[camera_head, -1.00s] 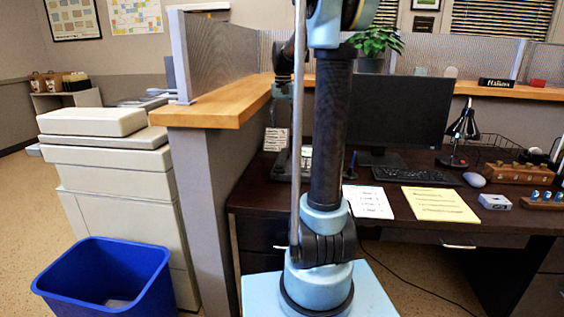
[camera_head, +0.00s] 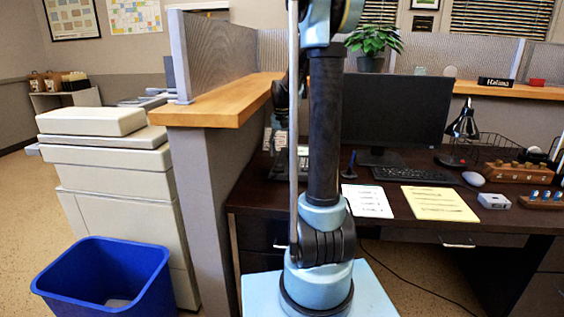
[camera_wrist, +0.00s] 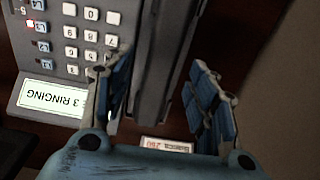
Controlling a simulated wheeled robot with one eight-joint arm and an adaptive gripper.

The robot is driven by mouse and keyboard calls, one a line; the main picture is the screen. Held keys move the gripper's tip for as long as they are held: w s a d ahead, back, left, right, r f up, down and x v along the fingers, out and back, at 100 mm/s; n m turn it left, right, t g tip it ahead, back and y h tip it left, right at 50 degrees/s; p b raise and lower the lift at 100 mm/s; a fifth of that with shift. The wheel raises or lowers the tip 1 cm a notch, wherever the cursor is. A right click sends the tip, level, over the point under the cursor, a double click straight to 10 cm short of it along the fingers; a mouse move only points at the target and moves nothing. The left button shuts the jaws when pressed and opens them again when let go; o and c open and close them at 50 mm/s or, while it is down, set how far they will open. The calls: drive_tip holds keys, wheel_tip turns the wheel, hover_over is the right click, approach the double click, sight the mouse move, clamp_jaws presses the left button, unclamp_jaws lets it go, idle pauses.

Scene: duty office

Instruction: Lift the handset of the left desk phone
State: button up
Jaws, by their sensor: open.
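The desk phone (camera_wrist: 75,60) fills the upper left of the wrist view, with pale keys, small lit line buttons and an upside-down label reading "3 RINGING". Its long dark grey handset (camera_wrist: 165,40) lies beside the keypad. My gripper (camera_wrist: 160,68) is open, with one blue-padded finger on each side of the handset. The left finger overlaps the keypad's edge in the picture; I cannot tell whether either finger touches. In the head view the phone (camera_head: 282,172) sits at the desk's left end, mostly hidden by my arm.
The dark desk (camera_head: 385,222) holds a monitor (camera_head: 395,110), keyboard (camera_head: 412,175), white paper (camera_head: 368,200) and yellow pad (camera_head: 437,203). A partition with a wooden ledge (camera_head: 215,108) stands close left of the phone. A small red-and-white label (camera_wrist: 165,145) lies below the handset.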

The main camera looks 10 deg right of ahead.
sight(282, 155)
drive_tip(key=shift+f, duration=1.55)
clamp_jaws()
